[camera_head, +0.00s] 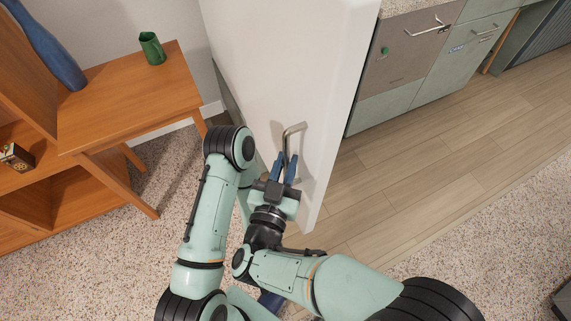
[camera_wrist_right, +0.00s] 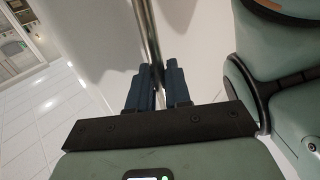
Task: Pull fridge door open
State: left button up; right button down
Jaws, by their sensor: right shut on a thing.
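My right gripper (camera_head: 284,166) is shut on the lower part of the handle. In the right wrist view, the blue fingers (camera_wrist_right: 158,76) lie on either side of the handle bar (camera_wrist_right: 151,38). How far the door stands from its frame cannot be told. My left arm is folded at the left of the door. Only a bit of blue, likely my left gripper (camera_head: 270,301), shows low behind my right arm; its jaws are hidden.
A wooden shelf unit (camera_head: 125,105) with a green mug (camera_head: 152,48) and a blue vase (camera_head: 52,50) stands left of the fridge, close to my left arm. Kitchen cabinets (camera_head: 405,60) stand at the back right. The wooden floor (camera_head: 425,160) right of the door is clear.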

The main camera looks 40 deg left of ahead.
jog(key=shift+a+r, duration=0.1)
jog(key=shift+a, duration=0.05)
jog(key=c, duration=1.2)
grip_release()
jog(key=shift+c, duration=0.2)
jog(key=shift+w+a, duration=0.2)
jog(key=shift+s+d, duration=0.15)
jog(key=v, duration=1.3)
